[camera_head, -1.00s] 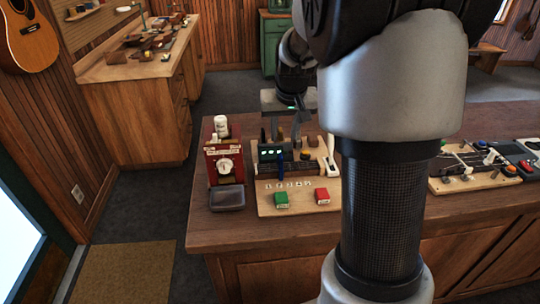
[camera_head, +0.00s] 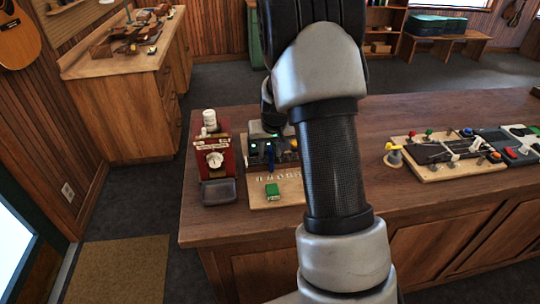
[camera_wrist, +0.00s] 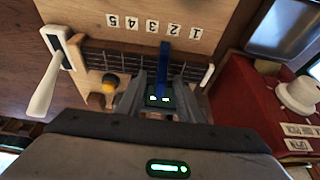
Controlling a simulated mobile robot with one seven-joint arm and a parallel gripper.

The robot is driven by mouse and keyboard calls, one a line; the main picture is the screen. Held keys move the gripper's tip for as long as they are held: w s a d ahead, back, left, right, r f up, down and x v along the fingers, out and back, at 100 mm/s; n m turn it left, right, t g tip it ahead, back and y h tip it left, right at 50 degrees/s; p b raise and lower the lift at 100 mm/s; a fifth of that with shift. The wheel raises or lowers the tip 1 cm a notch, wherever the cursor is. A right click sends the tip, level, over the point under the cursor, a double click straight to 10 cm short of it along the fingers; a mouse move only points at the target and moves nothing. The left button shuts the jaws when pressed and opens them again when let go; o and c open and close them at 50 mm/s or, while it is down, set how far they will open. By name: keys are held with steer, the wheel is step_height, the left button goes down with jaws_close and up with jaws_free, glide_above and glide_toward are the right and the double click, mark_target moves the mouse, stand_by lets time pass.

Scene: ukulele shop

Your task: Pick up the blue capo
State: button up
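The blue capo (camera_wrist: 164,62) stands upright across the dark model fretboard (camera_wrist: 110,58) in the wrist view. It also shows in the head view (camera_head: 270,154), on the wooden board at the counter's left end. My gripper (camera_wrist: 162,82) is open, with one finger on each side of the capo. Gaps show between the fingers and the capo. A small black device with green lights (camera_wrist: 158,100) lies close to the capo, between the fingers. In the head view my arm hides most of the gripper and the board's right part.
A red box with a dial (camera_head: 213,158) stands just left of the board.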

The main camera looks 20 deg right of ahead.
jaws_close()
steer(key=shift+r, duration=0.1)
